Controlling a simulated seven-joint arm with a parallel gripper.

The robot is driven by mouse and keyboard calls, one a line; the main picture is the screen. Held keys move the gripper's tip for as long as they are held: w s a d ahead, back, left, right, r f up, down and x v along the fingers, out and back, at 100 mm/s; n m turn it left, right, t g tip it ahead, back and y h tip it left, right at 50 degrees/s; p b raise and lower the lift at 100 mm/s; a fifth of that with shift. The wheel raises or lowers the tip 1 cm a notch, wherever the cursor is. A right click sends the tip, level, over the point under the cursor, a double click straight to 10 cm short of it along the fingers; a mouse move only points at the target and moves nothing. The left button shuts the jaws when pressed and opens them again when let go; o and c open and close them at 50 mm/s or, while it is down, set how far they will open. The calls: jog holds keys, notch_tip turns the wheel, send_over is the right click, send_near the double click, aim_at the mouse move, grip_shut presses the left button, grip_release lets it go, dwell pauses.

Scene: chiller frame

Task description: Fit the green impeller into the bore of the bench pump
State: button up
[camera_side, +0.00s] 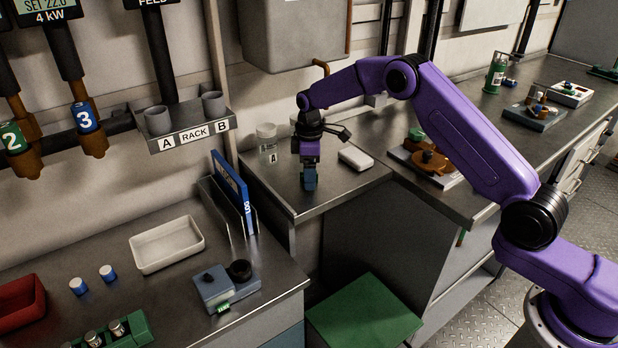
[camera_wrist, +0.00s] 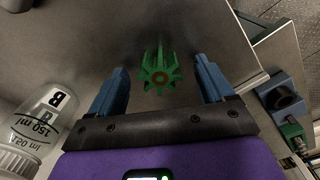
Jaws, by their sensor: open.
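My gripper (camera_wrist: 160,82) is open, with a gap on each side of the impeller. In the side view my gripper (camera_side: 310,184) points down low over the middle bench, and I cannot make out the impeller there. A blue-grey block with a black round opening, which looks like the bench pump (camera_side: 213,285), sits on the lower left bench. It also shows at the right of the wrist view (camera_wrist: 272,97), with a green tag.
Bottle A (camera_side: 267,145) stands left of my gripper, and bottle B (camera_wrist: 45,120) is close in the wrist view. A white box (camera_side: 356,157) lies to the right. A blue binder (camera_side: 231,185) in a holder and a white tray (camera_side: 145,252) are on the lower left bench.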

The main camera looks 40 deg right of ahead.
jog(key=c, duration=1.2)
jog(key=shift+c, duration=0.2)
jog(key=shift+r, duration=0.15)
jog(key=shift+r, duration=0.25)
notch_tip(320, 180, up, 3)
jog(key=shift+r, duration=0.1)
jog(key=s, duration=1.7)
jog(key=s+d+m, duration=0.7)
jog(key=d+m, duration=0.1)
jog(key=m, duration=0.3)
jog(key=shift+s+d+f, duration=0.35)
jog(key=shift+s+f, duration=0.05)
